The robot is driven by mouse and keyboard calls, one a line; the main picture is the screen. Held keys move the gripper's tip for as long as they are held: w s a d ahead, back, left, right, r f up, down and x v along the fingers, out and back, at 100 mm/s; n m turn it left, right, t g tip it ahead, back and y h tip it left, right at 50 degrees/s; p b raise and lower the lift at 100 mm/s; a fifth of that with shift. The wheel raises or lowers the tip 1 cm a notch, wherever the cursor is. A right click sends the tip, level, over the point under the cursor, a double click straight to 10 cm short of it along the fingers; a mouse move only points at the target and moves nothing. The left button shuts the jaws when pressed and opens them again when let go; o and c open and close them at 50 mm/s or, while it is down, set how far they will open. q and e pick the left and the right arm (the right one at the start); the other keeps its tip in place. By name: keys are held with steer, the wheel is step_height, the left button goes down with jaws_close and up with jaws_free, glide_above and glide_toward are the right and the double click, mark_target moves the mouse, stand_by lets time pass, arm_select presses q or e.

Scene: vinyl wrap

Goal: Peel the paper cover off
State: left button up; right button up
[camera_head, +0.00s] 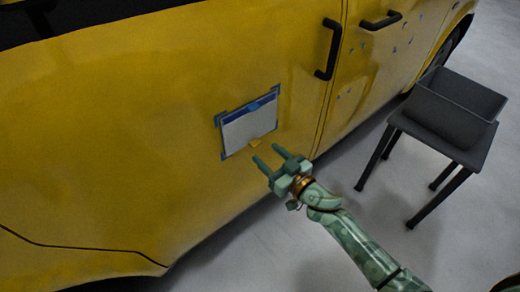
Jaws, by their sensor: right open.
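A white paper cover (247,127) with a dark blue band along its top lies flat on the side of the yellow vehicle. Blue tape pieces (253,106) show at its corners and top edge. My left gripper is not in view.
The yellow vehicle (120,120) fills the left and middle, with black door handles (328,50) right of the paper. A dark bin (455,105) stands on a black stool (440,140) at the right. Grey floor (240,250) is clear below.

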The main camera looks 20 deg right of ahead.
steer(key=x, duration=0.3)
steer(key=shift+w+a+f+b, duration=0.1)
steer(key=shift+w+a+b, duration=0.05)
steer(key=shift+w+b, duration=0.25)
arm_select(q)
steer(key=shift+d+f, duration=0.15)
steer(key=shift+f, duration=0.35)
arm_select(e)
steer(key=shift+w+a, duration=0.15)
steer(key=shift+w, duration=0.05)
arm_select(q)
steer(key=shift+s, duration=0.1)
arm_select(e)
steer(key=c, duration=1.1)
jaws_close()
arm_select(q)
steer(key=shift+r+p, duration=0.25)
steer(key=shift+p, duration=0.05)
arm_select(e)
steer(key=shift+s+d, duration=0.25)
steer(key=shift+s, duration=0.4)
arm_select(q)
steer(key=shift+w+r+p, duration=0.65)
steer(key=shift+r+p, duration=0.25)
steer(key=shift+p, duration=0.15)
arm_select(e)
glide_toward(253, 142)
steer(key=shift+s+d+f, duration=0.2)
steer(key=shift+s+d, duration=0.1)
steer(key=shift+s, duration=0.05)
